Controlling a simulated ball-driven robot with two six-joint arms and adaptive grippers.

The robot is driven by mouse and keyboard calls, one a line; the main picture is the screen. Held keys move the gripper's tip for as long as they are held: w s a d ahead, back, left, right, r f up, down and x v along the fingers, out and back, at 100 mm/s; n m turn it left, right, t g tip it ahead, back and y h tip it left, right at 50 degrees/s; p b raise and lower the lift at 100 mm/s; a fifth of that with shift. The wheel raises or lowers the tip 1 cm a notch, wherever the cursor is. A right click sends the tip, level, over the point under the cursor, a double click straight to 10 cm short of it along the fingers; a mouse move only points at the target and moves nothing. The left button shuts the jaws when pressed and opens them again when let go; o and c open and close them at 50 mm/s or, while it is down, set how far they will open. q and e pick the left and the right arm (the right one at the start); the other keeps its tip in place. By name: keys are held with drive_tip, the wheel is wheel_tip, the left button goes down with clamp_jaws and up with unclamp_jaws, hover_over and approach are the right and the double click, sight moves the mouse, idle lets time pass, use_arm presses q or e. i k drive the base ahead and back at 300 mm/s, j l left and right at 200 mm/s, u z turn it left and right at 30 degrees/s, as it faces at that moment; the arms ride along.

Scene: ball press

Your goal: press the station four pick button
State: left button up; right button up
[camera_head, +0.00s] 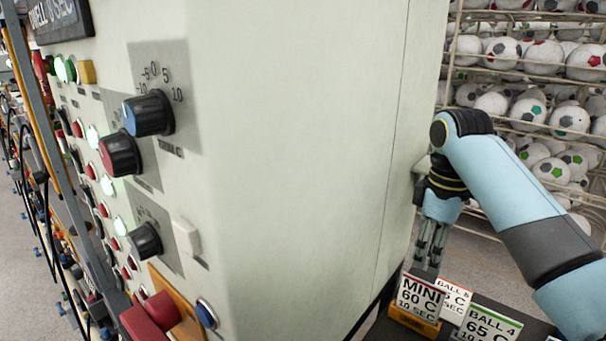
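A pale machine cabinet (300,150) fills the middle, with a control face on its left side. That face carries rows of small red buttons and lit green-white lamps (121,226). Which of them is the station four pick button I cannot tell, as the small labels are unreadable. A blue round button (207,313) sits low on the face, near a red block (150,315). My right gripper (428,264) points down beside the cabinet's right side, away from the buttons. Its fingers are close together, but whether they are shut is unclear. My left gripper is not in view.
Black knobs with blue (148,112) and red (120,154) caps and a white switch (187,236) stick out from the panel. Sign cards, one reading MINI 60 C (418,298), stand below my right gripper. Wire racks of soccer balls (540,57) are behind.

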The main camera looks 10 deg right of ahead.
sight(115, 244)
drive_tip(key=k+j, duration=1.15)
drive_tip(key=k, duration=0.15)
